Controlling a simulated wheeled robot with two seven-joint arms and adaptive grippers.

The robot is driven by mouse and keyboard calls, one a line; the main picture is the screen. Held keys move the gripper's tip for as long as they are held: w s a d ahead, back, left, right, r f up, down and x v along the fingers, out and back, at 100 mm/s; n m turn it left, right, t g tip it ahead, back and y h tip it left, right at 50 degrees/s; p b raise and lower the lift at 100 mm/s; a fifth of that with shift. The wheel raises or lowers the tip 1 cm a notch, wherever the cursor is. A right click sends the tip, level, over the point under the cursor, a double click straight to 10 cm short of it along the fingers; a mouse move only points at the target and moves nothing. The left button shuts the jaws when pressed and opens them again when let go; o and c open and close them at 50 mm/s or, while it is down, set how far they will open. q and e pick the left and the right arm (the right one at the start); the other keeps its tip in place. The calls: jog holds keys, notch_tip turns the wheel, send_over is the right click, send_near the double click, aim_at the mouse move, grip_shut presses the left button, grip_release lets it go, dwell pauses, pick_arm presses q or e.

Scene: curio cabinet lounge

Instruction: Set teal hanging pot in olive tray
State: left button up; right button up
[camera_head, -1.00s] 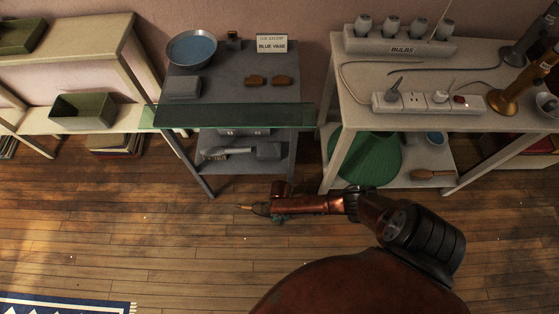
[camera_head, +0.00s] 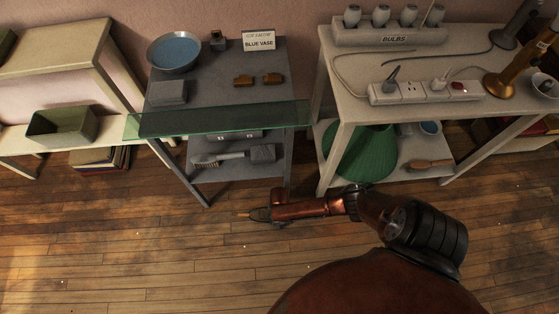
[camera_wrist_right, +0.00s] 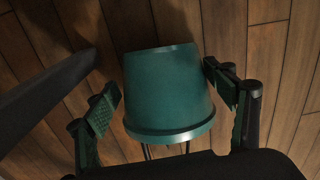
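The teal hanging pot (camera_wrist_right: 168,90) fills the middle of the right wrist view, between the fingers of my right gripper, its rim towards the camera. Thin dark hanger wires run from the rim towards the palm. The fingers flank the pot closely and seem to hold it; the left-hand contact is not clear. In the head view my right gripper (camera_head: 258,214) is over the wooden floor, pointing left; the pot cannot be made out there. An olive tray (camera_head: 62,127) stands on the low cream shelf at the left. My left gripper is out of view.
A grey stand (camera_head: 212,85) with a blue-filled bowl (camera_head: 174,52) and a glass shelf (camera_head: 215,118) stands ahead. A cream table (camera_head: 440,110) with bulbs and a power strip is at the right. The floor in front is clear.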

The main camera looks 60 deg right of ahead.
jog(key=shift+a, duration=0.1)
jog(key=c, duration=1.4)
jog(key=shift+c, duration=1.2)
jog(key=shift+r, duration=0.1)
